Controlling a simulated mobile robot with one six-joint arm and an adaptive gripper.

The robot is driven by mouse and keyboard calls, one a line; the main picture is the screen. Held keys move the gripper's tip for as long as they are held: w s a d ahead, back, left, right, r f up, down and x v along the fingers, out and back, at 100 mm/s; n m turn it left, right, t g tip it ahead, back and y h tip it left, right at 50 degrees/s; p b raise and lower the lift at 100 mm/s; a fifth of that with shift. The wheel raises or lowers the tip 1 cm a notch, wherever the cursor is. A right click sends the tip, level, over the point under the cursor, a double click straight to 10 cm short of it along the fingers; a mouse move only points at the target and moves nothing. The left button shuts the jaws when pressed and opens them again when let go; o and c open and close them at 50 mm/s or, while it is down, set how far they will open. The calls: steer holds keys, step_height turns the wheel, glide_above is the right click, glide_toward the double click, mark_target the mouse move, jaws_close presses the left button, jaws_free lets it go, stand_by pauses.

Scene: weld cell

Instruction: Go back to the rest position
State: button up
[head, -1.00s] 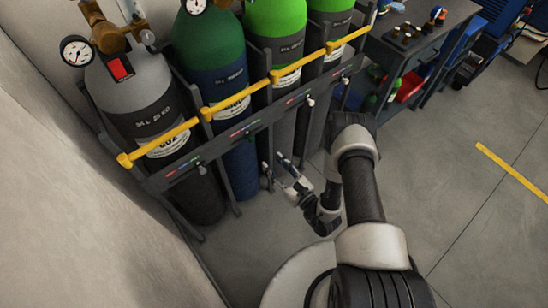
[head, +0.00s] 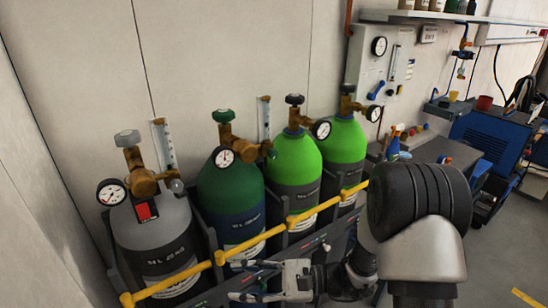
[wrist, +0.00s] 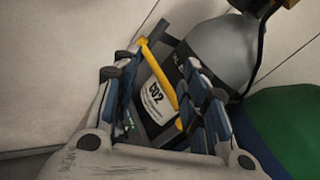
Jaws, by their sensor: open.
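My gripper (head: 243,284) is low in the head view, in front of the gas cylinder rack, with its fingers toward the left. In the wrist view my gripper (wrist: 160,72) has its fingers spread apart with nothing between them. Beyond the fingers, the wrist view shows a grey cylinder (wrist: 222,48) with a CO2 label, partly covered by the right finger. My arm's dark and light links fill the lower right of the head view. Whether the gripper touches the rack cannot be told.
The rack's yellow bar (head: 257,240) runs across the grey cylinder (head: 150,225), a dark green cylinder (head: 231,190) and two bright green ones (head: 293,160). Gauges and valves stick up on top. A blue machine (head: 492,135) stands at the right. Open floor (head: 500,265) shows lower right.

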steer(key=s+d+r+n+g+h, duration=0.25)
steer(key=s+r+n+h, duration=0.2)
steer(key=s, duration=0.25)
steer(key=s+d+r+n+g+h, duration=0.1)
steer(key=s+d+r+n+h, duration=0.3)
steer(key=s, duration=0.4)
steer(key=s+d+r+n+t+h, duration=0.1)
steer(key=d+n+t+h, duration=0.1)
steer(key=d+t+h, duration=0.2)
steer(key=s+d+r+n+t+h, duration=0.2)
steer(key=d+n+t+h, duration=0.1)
steer(key=d, duration=0.7)
steer(key=shift+d+r+t+h, duration=0.15)
steer(key=shift+r+t+h, duration=0.25)
steer(key=shift+h, duration=0.45)
steer(key=shift+f, duration=0.1)
stand_by(0.3)
